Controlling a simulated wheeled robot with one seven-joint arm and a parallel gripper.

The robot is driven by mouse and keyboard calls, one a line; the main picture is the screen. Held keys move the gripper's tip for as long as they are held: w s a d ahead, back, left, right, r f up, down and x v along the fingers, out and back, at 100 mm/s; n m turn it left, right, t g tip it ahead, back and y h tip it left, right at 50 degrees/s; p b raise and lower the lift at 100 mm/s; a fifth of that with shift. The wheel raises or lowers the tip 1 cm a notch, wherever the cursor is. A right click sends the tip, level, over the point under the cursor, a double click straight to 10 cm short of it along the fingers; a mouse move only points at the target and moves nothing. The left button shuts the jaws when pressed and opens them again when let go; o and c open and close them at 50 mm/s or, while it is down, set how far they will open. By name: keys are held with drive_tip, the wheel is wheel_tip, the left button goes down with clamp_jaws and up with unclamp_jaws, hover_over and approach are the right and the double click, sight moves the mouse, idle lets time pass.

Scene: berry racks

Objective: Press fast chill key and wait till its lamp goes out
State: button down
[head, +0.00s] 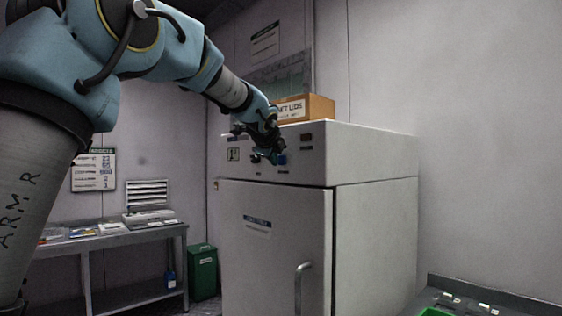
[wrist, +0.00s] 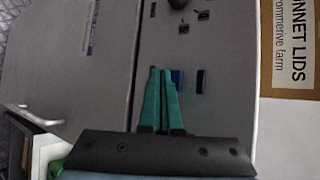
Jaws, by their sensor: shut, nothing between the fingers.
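The tall grey cabinet (head: 374,155) has a control panel (head: 312,172) above its door (head: 270,235). A blue patch (wrist: 177,78) lies right beside the fingertips, and a darker blue patch (wrist: 200,82) lies farther right. I cannot tell which is key or lamp, whether either is lit, or whether the fingertips touch the panel.
A cardboard lids box (head: 318,107) stands on top of the cabinet. A dark knob (wrist: 178,3) sticks out of the panel. A door handle (head: 301,285) protrudes at the front. A metal bench (head: 120,238) and green bin (head: 202,270) stand at left.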

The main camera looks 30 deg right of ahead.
drive_tip(key=shift+w+d, duration=0.1)
drive_tip(key=shift+d, duration=0.55)
idle(0.7)
drive_tip(key=shift+a, duration=0.85)
drive_tip(key=shift+s+a+p, duration=0.2)
drive_tip(key=shift+a, duration=0.65)
drive_tip(key=shift+s+a+p, duration=0.15)
drive_tip(key=shift+s+a, duration=0.1)
drive_tip(key=shift+a, duration=0.55)
drive_tip(key=shift+s+a+p, duration=0.2)
drive_tip(key=shift+a, duration=0.65)
